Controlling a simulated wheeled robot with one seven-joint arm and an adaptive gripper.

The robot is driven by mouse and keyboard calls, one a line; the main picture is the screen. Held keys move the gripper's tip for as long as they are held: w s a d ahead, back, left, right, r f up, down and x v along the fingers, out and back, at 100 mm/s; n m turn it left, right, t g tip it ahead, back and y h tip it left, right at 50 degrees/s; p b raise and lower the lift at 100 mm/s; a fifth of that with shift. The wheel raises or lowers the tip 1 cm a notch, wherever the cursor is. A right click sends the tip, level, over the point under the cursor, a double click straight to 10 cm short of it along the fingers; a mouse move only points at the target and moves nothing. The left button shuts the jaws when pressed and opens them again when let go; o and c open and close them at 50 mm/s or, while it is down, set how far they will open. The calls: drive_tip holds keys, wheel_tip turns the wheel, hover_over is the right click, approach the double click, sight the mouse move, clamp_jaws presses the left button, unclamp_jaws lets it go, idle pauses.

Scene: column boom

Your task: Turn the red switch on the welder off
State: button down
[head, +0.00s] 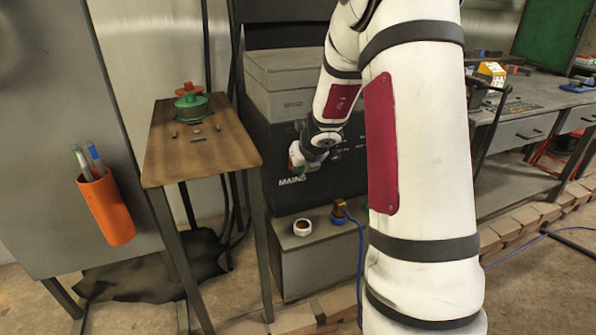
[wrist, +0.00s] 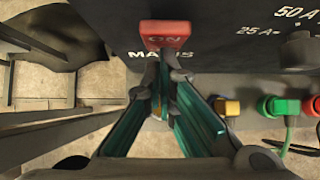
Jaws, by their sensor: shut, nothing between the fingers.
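The red switch (wrist: 165,36) sits on the front of the dark welder (wrist: 225,50), with "ON" readable on its face. The letters "MAINS" are printed just below it, partly covered by my fingers. My gripper (wrist: 164,62) is shut and empty, its fingertips right at the switch's lower edge. I cannot tell whether they touch it. In the head view, the welder (head: 262,140) stands behind the small table, and my gripper (head: 301,158) is at its front above the "MAINS" label. There the switch is mostly hidden by my gripper.
In the wrist view, a dark knob (wrist: 298,48) and yellow, red and green connectors (wrist: 272,106) are to the right. In the head view, a wooden-topped table (head: 190,155) with spools (head: 190,100) stands left. A blue cable (head: 360,250) hangs below my arm.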

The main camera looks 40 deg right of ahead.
drive_tip(key=shift+r, duration=0.1)
drive_tip(key=shift+r+p, duration=0.75)
drive_tip(key=shift+p, duration=0.1)
